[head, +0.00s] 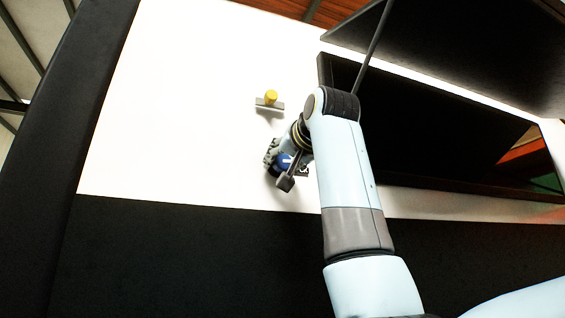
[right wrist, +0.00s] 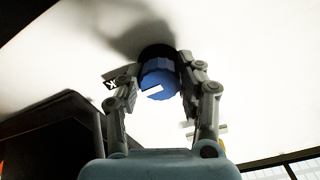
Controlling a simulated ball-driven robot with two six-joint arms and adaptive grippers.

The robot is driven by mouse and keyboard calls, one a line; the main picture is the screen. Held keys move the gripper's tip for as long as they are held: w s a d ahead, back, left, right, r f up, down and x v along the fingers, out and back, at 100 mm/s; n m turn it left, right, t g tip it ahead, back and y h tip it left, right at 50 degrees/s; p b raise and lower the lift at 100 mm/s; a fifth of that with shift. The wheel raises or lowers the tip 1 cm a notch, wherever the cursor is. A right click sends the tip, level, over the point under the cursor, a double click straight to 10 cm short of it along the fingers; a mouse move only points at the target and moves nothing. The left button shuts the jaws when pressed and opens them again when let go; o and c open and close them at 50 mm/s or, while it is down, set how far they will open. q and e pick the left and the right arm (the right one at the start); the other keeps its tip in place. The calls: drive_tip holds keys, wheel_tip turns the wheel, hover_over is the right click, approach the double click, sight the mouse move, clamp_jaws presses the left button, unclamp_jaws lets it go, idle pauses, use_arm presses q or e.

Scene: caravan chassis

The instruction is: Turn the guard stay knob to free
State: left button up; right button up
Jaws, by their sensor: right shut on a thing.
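The blue round knob (right wrist: 158,76) sits on a black base against the white wall in the right wrist view. It carries a white pointer bar (right wrist: 154,91). My right gripper (right wrist: 158,88) has its two fingers on either side of the knob and is shut on it. In the head view the same blue knob (head: 283,161) is partly covered by my right gripper (head: 284,166) and wrist. My left gripper is out of view.
A yellow knob (head: 271,96) on a grey plate (head: 264,104) stands on the white wall (head: 190,90) above my gripper. To the right is a dark framed opening (head: 430,125) under a raised black panel (head: 460,50), with a thin grey rod (head: 374,45).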

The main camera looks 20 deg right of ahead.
drive_tip(key=n, duration=0.3)
drive_tip(key=shift+n, duration=0.4)
drive_tip(key=n, duration=0.4)
drive_tip(key=shift+n, duration=0.3)
drive_tip(key=n+b, duration=0.1)
drive_tip(key=n, duration=0.3)
drive_tip(key=shift+n, duration=0.3)
drive_tip(key=shift+n+b, duration=0.3)
drive_tip(key=shift+n, duration=1.7)
drive_tip(key=o, duration=1.2)
